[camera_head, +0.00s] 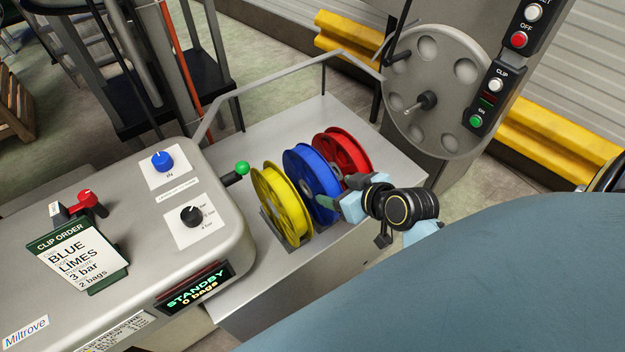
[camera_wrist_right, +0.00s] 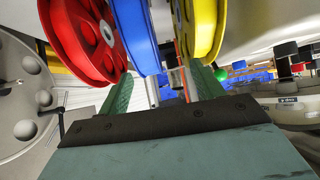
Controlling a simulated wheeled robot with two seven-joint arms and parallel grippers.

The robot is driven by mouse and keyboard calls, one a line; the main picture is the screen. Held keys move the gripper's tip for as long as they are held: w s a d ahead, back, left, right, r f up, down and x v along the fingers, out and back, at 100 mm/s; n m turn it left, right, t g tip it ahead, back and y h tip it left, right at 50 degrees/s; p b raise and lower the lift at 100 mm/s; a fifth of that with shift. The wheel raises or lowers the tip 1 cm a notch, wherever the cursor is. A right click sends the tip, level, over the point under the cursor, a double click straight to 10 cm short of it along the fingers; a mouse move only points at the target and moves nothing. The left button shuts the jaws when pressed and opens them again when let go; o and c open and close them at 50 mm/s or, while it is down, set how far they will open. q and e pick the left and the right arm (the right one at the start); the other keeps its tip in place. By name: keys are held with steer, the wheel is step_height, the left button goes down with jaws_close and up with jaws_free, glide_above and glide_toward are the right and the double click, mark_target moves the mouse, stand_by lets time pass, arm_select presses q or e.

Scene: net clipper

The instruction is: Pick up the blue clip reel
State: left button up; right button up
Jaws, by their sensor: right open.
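The blue clip reel (camera_head: 308,172) stands upright in the middle of a row of three reels on a grey shelf (camera_head: 265,138). The yellow reel (camera_head: 278,207) is to its left and the red reel (camera_head: 348,150) to its right. My right gripper (camera_head: 338,194) is at the near side of the blue reel, fingers toward it. In the right wrist view the right gripper (camera_wrist_right: 162,78) is open, with the blue reel (camera_wrist_right: 138,35) ahead between the red reel (camera_wrist_right: 85,40) and the yellow reel (camera_wrist_right: 205,25). I cannot tell whether the fingers touch it. My left gripper is out of view.
A control box with a blue knob (camera_head: 162,161), a green-tipped lever (camera_head: 242,168) and an order card (camera_head: 82,258) reading BLUE LIMES stands at left. A grey wheel with round holes (camera_head: 432,90) is behind right. A rail (camera_head: 285,75) runs behind the shelf.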

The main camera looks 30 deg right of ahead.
mark_target(316, 161)
steer(key=shift+m+t+h, duration=0.3)
steer(key=shift+t, duration=0.6)
steer(key=w, duration=0.2)
steer(key=w+d, duration=0.1)
steer(key=w, duration=0.2)
steer(key=w+d, duration=0.1)
steer(key=w, duration=0.2)
steer(key=shift+d+f, duration=0.15)
steer(key=shift+f, duration=0.15)
steer(key=shift+a+x, duration=0.2)
steer(key=shift+x, duration=1.35)
steer(key=shift+a+x, duration=0.2)
steer(key=shift+x, duration=1.4)
steer(key=shift+s, duration=0.1)
jaws_close()
